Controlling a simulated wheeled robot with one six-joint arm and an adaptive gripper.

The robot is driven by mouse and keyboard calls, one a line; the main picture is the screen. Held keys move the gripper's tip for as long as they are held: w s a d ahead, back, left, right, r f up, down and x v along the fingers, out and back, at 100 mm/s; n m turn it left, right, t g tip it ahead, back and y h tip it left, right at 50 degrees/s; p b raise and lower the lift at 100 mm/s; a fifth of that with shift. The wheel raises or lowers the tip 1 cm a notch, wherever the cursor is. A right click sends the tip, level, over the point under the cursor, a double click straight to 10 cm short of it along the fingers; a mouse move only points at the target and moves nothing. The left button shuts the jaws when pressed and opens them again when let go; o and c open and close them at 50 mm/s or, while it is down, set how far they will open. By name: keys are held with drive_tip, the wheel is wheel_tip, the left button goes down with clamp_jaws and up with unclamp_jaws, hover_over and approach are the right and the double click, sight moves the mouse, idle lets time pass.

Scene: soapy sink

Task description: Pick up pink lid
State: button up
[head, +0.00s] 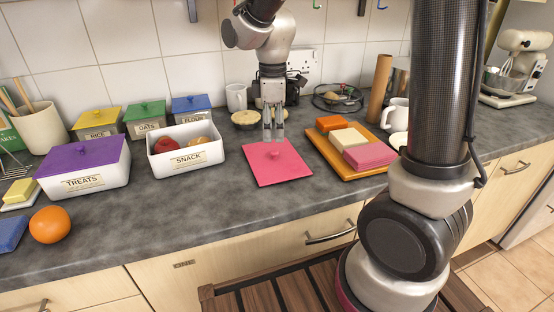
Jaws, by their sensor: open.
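The pink lid (277,170) lies flat on the grey counter, right of the open white SNACK box. It is square with a small darker knob (274,155) near its middle. My gripper (273,135) points down above the lid's back part, with its fingers apart and nothing between them. The fingertips appear just behind and above the knob; whether they touch the lid I cannot tell. The white SNACK box (190,170) has no lid on it and holds a red fruit and other round items.
The purple-lidded TREATS box (110,178) stands left of the SNACK box. A wooden board (325,152) with pink, cream and orange blocks lies close to the lid's right. A pie (246,118), a white mug (236,97) and lidded canisters stand behind.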

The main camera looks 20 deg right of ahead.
sight(275, 151)
drive_tip(key=f, duration=0.6)
drive_tip(key=shift+s+d+f, duration=0.1)
drive_tip(key=shift+s+f, duration=0.05)
drive_tip(key=shift+s, duration=0.1)
clamp_jaws()
